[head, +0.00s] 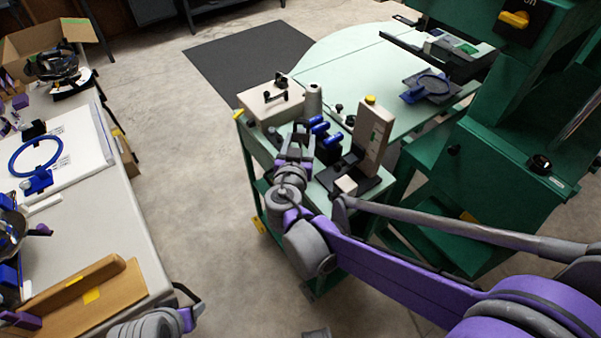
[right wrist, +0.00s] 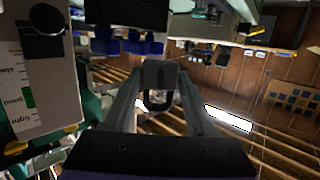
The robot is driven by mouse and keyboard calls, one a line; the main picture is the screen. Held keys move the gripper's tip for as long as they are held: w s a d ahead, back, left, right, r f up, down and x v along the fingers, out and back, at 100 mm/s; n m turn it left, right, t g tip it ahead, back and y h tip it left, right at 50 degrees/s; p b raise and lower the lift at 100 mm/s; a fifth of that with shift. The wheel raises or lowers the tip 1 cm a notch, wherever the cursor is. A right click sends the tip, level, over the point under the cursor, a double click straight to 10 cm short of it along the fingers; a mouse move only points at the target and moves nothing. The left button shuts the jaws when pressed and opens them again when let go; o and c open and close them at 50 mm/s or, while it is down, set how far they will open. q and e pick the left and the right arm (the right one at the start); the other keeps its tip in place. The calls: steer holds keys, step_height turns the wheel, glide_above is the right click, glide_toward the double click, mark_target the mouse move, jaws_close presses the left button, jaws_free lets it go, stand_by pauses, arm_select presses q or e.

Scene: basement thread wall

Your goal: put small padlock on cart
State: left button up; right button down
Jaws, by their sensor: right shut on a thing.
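A small dark padlock (right wrist: 160,75) is between the fingertips of my right gripper (right wrist: 160,90) in the right wrist view. Its U-shaped shackle shows between the fingers, and the gripper is shut on it. In the head view my right gripper (head: 298,138) is over the green cart (head: 262,152), near the blue-handled items. The padlock cannot be made out there, and I cannot tell how high it is above the cart top. Part of my left gripper (head: 188,302) shows at the bottom left by the table edge; its fingers are unclear.
On the cart stand a beige box (head: 270,104), a grey cylinder (head: 313,100), blue-handled items (head: 319,128), a tall beige block (head: 374,135) and a small white block (head: 346,185). A green machine (head: 510,150) is at right. A cluttered table (head: 120,215) is at left, with clear floor between.

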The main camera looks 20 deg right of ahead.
steer(key=shift+r, duration=0.2)
steer(key=shift+f+b, duration=0.2)
steer(key=shift+b, duration=0.1)
step_height(320, 180, down, 9)
steer(key=b, duration=0.3)
steer(key=shift+f, duration=0.15)
steer(key=shift+c, duration=1)
jaws_free()
